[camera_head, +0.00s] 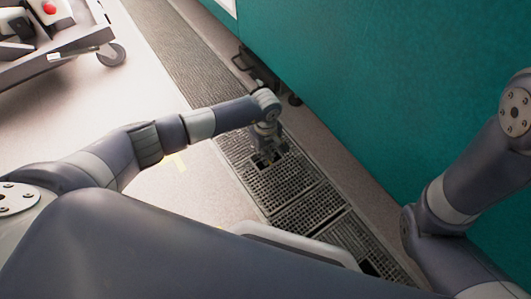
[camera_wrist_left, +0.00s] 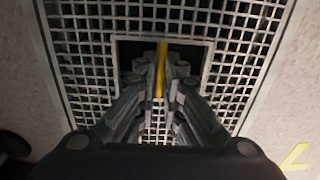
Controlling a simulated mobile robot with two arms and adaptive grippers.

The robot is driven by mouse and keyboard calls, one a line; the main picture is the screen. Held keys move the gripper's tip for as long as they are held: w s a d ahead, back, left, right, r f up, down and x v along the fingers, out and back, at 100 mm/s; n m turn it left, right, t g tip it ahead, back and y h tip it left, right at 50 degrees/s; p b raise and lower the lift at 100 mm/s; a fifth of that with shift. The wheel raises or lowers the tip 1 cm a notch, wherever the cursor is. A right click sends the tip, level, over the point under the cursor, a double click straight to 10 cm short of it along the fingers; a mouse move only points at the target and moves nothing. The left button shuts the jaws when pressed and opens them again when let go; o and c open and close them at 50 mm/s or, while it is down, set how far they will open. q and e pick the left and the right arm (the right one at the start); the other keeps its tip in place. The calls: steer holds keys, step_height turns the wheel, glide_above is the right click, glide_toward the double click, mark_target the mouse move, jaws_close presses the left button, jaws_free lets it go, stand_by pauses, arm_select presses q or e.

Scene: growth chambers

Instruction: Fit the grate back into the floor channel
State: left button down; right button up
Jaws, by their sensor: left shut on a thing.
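The grate (camera_head: 280,187) is a dark metal grid panel at the floor channel (camera_head: 180,55), in line with the other panels. In the left wrist view the grate (camera_wrist_left: 90,45) has a square opening with a yellow bar (camera_wrist_left: 160,72) across it. My left gripper (camera_head: 267,156) points down at the grate's far part. In the wrist view its fingers (camera_wrist_left: 160,85) are shut on the yellow bar. I cannot tell whether the grate sits flush or is slightly raised. My right arm shows at the right; its gripper is out of view.
More grid panels (camera_head: 308,208) continue nearer to me, with dark gaps between some. A teal wall (camera_head: 390,95) stands close along the channel's right side. A wheeled cart (camera_head: 60,45) is at the upper left. Pale floor (camera_head: 120,105) left of the channel is mostly clear.

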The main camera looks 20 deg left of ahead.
arm_select(q)
steer(key=c, duration=1.7)
jaws_free()
steer(key=shift+r, duration=0.1)
steer(key=shift+o, duration=0.2)
step_height(320, 180, up, 12)
